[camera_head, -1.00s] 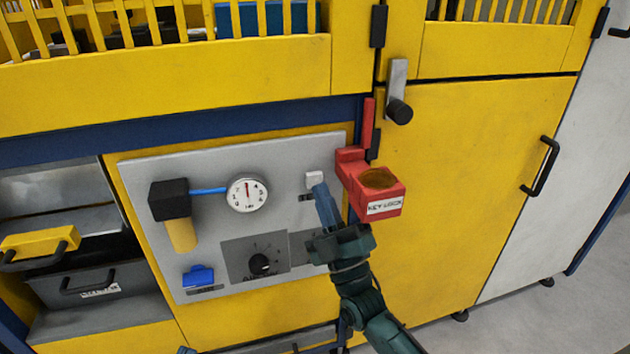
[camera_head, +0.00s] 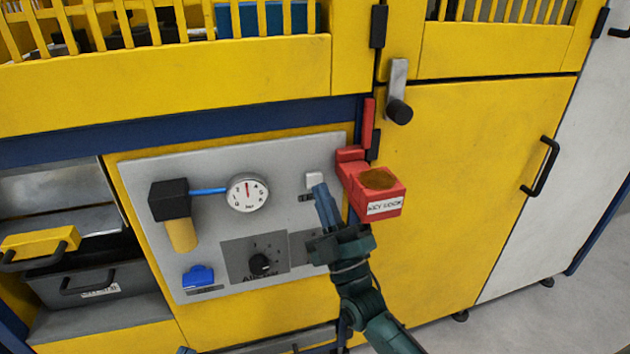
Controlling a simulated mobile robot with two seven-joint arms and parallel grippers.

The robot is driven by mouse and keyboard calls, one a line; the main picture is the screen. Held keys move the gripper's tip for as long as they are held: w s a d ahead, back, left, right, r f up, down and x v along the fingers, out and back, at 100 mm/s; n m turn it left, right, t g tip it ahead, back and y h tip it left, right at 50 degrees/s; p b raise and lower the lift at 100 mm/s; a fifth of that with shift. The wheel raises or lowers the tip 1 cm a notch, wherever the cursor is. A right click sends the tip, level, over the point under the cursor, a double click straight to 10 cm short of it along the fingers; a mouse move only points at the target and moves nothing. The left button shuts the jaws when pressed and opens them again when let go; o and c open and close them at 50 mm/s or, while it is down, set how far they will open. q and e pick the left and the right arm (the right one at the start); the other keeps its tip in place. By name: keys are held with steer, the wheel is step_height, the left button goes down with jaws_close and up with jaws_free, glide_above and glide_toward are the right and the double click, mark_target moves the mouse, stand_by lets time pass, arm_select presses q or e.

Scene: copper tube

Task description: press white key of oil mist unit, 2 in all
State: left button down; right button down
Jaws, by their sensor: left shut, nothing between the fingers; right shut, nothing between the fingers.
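The oil mist unit is a grey panel (camera_head: 215,160) on the yellow machine front. Its small white key (camera_head: 313,179) is at the panel's upper right, above a small dark label. My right gripper (camera_head: 319,188) is shut and empty, with its blue-grey fingertips at the key's lower edge. They overlap the key in the picture; I cannot tell whether they touch or press it. A small tip of my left gripper (camera_head: 185,350) shows at the bottom edge, shut and apart from the panel; the rest is out of frame.
The panel also carries a round gauge (camera_head: 247,193), a black knob (camera_head: 260,263), a black-and-yellow filter (camera_head: 170,200) and a blue part (camera_head: 198,275).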

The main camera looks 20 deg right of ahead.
steer(key=shift+w, duration=0.15)
stand_by(0.4)
steer(key=shift+w, duration=0.3)
steer(key=shift+w, duration=0.35)
stand_by(0.5)
stand_by(0.4)
steer(key=shift+s+p, duration=0.35)
steer(key=shift+s, duration=0.45)
steer(key=shift+s, duration=0.1)
